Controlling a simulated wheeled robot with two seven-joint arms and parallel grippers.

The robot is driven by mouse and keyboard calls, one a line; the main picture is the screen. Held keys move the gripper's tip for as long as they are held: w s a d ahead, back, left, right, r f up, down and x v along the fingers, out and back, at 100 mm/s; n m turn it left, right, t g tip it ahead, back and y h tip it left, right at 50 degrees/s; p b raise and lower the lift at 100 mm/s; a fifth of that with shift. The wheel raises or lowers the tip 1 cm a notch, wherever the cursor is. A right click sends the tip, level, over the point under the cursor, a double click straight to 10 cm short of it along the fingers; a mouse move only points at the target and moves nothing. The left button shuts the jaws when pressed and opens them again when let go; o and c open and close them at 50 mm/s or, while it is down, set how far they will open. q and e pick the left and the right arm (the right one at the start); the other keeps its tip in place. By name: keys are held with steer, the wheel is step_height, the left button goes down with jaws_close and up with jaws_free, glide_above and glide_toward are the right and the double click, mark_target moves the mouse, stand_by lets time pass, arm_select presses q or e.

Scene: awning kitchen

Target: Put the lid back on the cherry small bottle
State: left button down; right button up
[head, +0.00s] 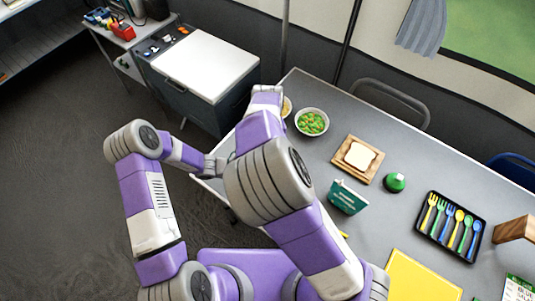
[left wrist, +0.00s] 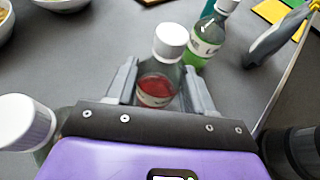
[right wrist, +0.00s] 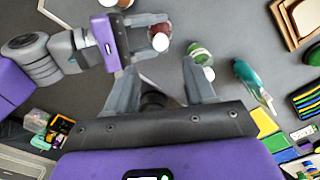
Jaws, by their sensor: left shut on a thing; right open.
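The cherry small bottle (left wrist: 157,88), clear with red contents and a label, is between the fingers of my left gripper (left wrist: 160,72). A white lid (left wrist: 171,40) shows at its top; I cannot tell how firmly it sits. In the right wrist view the red bottle (right wrist: 157,29) is also in the left gripper's jaws, its white lid (right wrist: 160,42) facing the camera. My right gripper (right wrist: 162,66) is open and empty, its fingers pointing towards the red bottle.
A green bottle with a white cap (left wrist: 208,38) stands close beside the red one. Another white-capped bottle (left wrist: 25,122) is at the left wrist view's lower left. Bowls, a bread board (head: 374,170), a green box (head: 346,197) and a cutlery tray (head: 450,252) are on the table.

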step_height(320, 180, up, 3)
steer(key=shift+f, duration=0.1)
arm_select(q)
steer(key=shift+c, duration=1.7)
jaws_free()
steer(key=w+v, duration=0.1)
steer(key=v, duration=0.6)
steer(key=shift+s+a+p, duration=0.25)
steer(key=shift+s+p, duration=0.1)
steer(key=shift+s, duration=0.15)
arm_select(e)
steer(key=shift+r, duration=0.3)
arm_select(q)
steer(key=shift+r, duration=0.1)
